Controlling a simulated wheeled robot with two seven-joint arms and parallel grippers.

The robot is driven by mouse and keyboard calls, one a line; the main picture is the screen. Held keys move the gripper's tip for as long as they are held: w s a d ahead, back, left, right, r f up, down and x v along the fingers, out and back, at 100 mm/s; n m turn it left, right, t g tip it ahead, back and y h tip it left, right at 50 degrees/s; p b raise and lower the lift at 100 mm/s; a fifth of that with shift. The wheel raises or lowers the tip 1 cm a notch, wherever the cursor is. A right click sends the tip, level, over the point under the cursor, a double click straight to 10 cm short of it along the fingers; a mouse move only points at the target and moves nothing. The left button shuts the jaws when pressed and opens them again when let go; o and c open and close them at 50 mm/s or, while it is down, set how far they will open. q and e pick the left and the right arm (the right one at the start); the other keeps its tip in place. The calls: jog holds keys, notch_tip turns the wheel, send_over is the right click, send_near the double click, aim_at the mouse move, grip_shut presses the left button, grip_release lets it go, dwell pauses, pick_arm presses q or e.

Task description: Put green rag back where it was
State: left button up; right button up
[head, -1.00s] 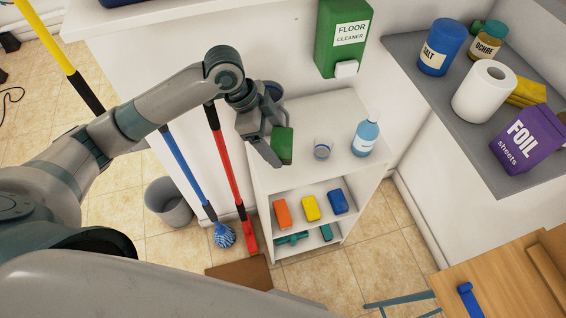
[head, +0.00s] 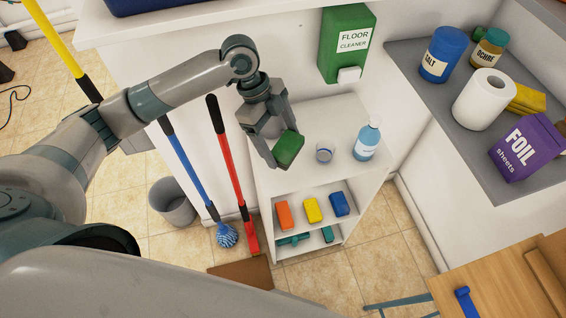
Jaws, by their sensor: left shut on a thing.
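The green rag (head: 288,149) is a small dark green block in the head view. My left gripper (head: 281,152) is shut on it and holds it, tilted, above the left part of the white shelf unit's top (head: 345,125). The gripper points down and hides part of that top. On the shelf below lie an orange rag (head: 283,214), a yellow rag (head: 312,209) and a blue rag (head: 339,203) in a row. My right gripper is not in view.
A small cup (head: 324,152) and a blue-capped bottle (head: 367,138) stand on the unit's top, right of the gripper. A red-handled tool (head: 229,170) and a blue-handled mop (head: 190,170) lean at left near a grey bin (head: 172,202). A green floor cleaner dispenser (head: 345,45) hangs behind.

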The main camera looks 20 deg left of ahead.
aim_at(280, 151)
pick_arm(q)
notch_tip(280, 151, down, 4)
jog(key=shift+r+p, duration=0.1)
jog(key=shift+p, duration=0.5)
jog(key=shift+f, duration=0.55)
jog(key=shift+f+p, duration=0.65)
jog(key=shift+f, duration=1.25)
jog(key=shift+f, duration=0.15)
jog(key=o, duration=1.1)
jog(key=shift+r, duration=0.2)
